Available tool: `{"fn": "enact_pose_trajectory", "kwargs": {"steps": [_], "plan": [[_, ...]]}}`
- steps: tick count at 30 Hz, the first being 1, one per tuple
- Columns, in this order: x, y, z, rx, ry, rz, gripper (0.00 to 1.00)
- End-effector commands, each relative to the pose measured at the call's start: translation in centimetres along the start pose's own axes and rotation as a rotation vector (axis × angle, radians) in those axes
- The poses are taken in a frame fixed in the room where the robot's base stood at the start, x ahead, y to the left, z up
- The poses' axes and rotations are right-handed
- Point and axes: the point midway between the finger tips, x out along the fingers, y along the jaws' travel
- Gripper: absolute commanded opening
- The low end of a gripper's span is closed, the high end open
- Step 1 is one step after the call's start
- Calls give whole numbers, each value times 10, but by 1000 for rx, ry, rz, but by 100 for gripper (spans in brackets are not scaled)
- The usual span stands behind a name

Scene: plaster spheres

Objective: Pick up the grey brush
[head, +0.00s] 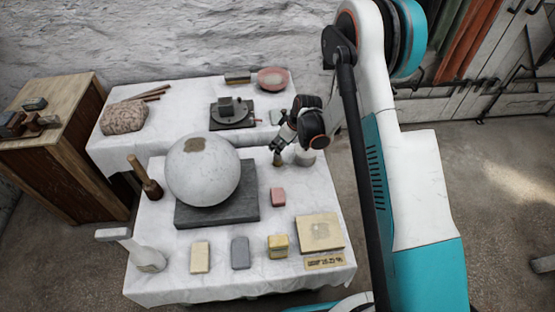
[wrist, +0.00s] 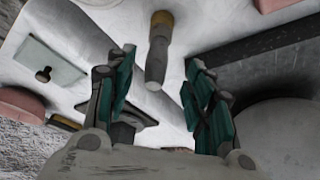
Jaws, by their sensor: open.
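A small slim piece with a grey body and a brown, yellow-banded end (wrist: 157,48) lies ahead of my gripper (wrist: 155,88) in the wrist view; it looks like the grey brush. Its near end is close to the space between the two fingers. My gripper is open, with a finger on each side and nothing held. In the head view my gripper (head: 277,150) hangs over the white-covered table, just right of the plaster sphere (head: 203,170). Part of the piece shows below the fingertips there, too small to make out clearly.
The sphere rests on a dark slab (head: 216,214), close left of my gripper. A pink block (head: 278,197) lies in front. A pale plate (wrist: 48,65) and a pink bowl (head: 273,79) are behind. Several blocks line the table's front; the cloth between is clear.

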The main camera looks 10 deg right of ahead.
Motion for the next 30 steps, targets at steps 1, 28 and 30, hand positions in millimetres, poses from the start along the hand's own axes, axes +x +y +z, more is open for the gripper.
{"fn": "enact_pose_trajectory", "kwargs": {"steps": [1,28,30], "plan": [[9,0,1,0,0,0,49],[69,4,5,0,0,0,49],[69,4,5,0,0,0,33]]}}
